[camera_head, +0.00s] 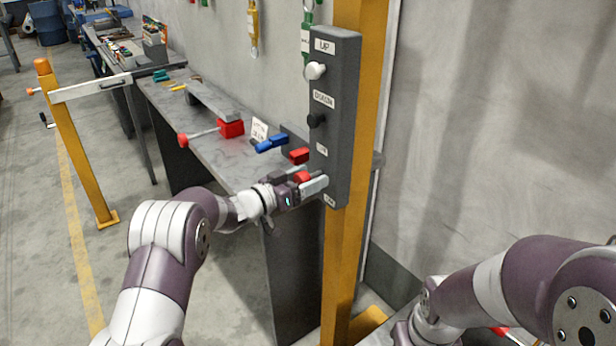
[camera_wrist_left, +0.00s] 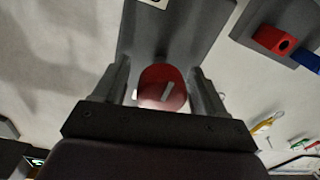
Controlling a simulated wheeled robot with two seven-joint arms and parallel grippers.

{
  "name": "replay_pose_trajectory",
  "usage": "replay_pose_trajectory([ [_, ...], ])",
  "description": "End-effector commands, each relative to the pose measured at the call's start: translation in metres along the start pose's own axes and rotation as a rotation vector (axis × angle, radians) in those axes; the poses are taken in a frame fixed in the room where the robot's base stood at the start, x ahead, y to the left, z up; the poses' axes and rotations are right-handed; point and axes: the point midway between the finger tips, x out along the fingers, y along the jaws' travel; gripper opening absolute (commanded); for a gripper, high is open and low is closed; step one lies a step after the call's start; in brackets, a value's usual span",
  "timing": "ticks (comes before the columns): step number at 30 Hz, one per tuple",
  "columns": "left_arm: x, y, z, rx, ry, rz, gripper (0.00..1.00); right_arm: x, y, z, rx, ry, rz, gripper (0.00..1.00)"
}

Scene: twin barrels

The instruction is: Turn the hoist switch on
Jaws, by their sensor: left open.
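The grey hoist control box (camera_head: 335,115) is fixed upright on a yellow post. It has a white button under "UP", a black button under "DOWN", and two lower labels too small to read surely. The red rotary switch (camera_head: 302,177) is low on the box, partly hidden by my left gripper (camera_head: 306,180). In the left wrist view the round red switch (camera_wrist_left: 163,88) with a white bar mark lies between the open fingers of my left gripper (camera_wrist_left: 163,95). I cannot tell if the fingers touch it. My right arm shows at lower right; its gripper is out of view.
A grey workbench (camera_head: 205,135) with a red-handled lever, blue and red parts and a small sign stands left of the box. A yellow post barrier (camera_head: 75,150) stands further left. Green and yellow hanging tools are on the wall.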

Motion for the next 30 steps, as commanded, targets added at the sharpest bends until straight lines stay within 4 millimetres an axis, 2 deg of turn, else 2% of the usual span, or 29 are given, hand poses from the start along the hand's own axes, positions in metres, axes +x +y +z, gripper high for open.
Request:
replay_pose_trajectory([
  [8,0.004,0.0,0.001,-0.001,-0.001,-0.001,0.72,0.0,0.0,0.0,0.0,0.0,0.0,0.43],
  [9,0.004,0.0,0.001,-0.001,-0.001,-0.001,0.65,0.0,0.0,0.0,0.0,0.0,0.0,0.43],
  [11,0.004,0.0,0.001,-0.001,-0.001,-0.001,0.46,0.0,0.0,0.0,0.0,0.0,0.0,0.43],
  [12,0.003,0.0,0.001,-0.001,-0.001,-0.001,0.33,0.0,0.0,0.0,0.0,0.0,0.0,0.43],
  [14,0.003,0.0,0.001,0.0,-0.001,-0.001,0.16,0.0,0.0,0.0,0.0,0.0,0.0,0.43],
  [23,0.003,0.0,0.002,0.026,0.0,-0.001,0.16,0.003,0.0,0.0,0.0,0.0,0.0,0.43],
  [30,0.003,-0.001,0.004,0.153,0.004,-0.001,0.16,0.016,0.0,0.002,0.0,0.0,0.0,0.43],
])
